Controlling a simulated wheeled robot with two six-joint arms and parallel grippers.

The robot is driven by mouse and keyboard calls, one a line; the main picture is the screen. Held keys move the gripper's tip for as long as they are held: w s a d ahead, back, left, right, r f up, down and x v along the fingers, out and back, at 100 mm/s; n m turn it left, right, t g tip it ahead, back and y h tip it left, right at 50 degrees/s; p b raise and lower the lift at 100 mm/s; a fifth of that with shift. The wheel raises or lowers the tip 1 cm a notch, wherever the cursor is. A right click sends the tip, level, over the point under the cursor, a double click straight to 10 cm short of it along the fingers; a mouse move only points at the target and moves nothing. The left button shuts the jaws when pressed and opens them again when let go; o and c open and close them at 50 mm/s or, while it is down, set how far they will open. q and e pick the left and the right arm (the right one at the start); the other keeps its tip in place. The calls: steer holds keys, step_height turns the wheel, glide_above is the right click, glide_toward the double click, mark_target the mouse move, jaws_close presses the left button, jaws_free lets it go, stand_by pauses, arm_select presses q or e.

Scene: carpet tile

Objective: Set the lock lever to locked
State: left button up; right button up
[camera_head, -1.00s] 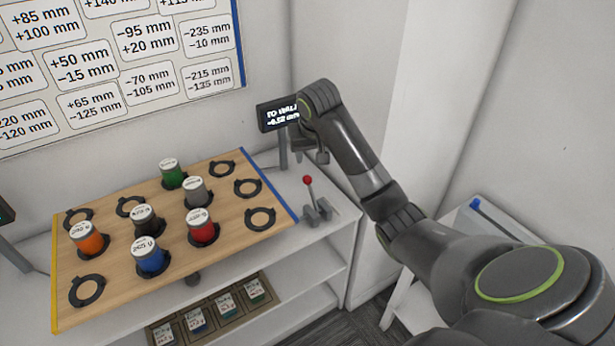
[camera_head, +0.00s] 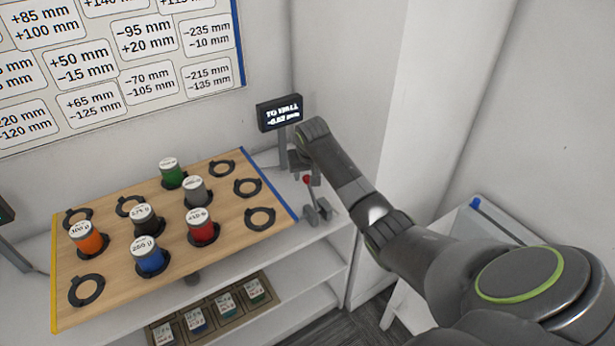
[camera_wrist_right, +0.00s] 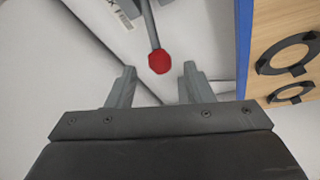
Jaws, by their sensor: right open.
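My right gripper (camera_wrist_right: 159,80) is open and empty. In the head view the right gripper (camera_head: 302,168) is just above the knob, partly hidden by its own wrist. I cannot tell whether it touches the knob. The left gripper is not in view.
The wooden board (camera_head: 115,205) with black rings and several coloured weights lies left of the lever. A small display (camera_head: 279,113) on a post stands behind the gripper. The wall rises close behind. A lower shelf (camera_head: 300,285) holds a tray of weights.

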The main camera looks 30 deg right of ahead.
mark_target(312, 194)
steer(key=shift+x, duration=1.3)
jaws_close()
